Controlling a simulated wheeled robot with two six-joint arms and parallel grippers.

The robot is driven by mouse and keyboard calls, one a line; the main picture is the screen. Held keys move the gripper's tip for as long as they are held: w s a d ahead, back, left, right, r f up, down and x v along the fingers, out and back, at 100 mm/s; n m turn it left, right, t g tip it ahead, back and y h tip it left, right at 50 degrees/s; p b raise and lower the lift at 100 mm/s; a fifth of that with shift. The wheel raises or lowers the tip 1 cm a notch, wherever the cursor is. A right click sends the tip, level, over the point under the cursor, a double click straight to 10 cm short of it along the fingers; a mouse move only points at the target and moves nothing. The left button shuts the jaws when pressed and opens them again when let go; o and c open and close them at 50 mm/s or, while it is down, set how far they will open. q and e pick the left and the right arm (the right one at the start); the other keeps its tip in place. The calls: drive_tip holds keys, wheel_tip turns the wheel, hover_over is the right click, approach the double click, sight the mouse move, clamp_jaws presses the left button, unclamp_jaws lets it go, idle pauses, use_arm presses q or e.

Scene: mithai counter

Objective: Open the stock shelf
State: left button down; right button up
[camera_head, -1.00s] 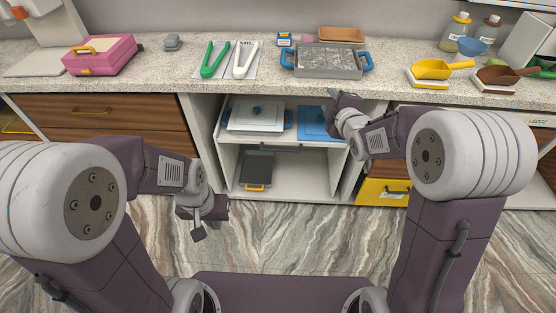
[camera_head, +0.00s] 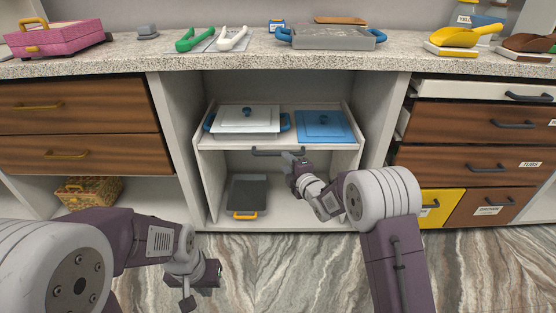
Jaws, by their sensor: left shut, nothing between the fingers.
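The stock shelf (camera_head: 225,143) is a white pull-out tray in the open middle bay under the counter, with a dark bar handle (camera_head: 265,153) on its front. On it stand a white lidded dish (camera_head: 243,120) with blue handles and a blue lidded box (camera_head: 325,125). How far it stands out of the bay is hard to tell. My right gripper (camera_head: 294,160) is at the right end of the handle; I cannot tell whether it touches it or how its fingers stand. My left gripper (camera_head: 195,285) is shut and empty, low in front of the bay's left side.
Below the shelf a dark bin (camera_head: 248,193) with a yellow handle stands on the bay floor. Wooden drawers flank the bay, at left (camera_head: 80,110) and right (camera_head: 470,125). The counter (camera_head: 160,60) above holds tongs, a tray and scoops. The floor in front is clear.

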sight(279, 155)
drive_tip(key=shift+b+x, duration=1.6)
drive_tip(key=shift+x, duration=2.45)
clamp_jaws()
drive_tip(key=shift+f, duration=0.1)
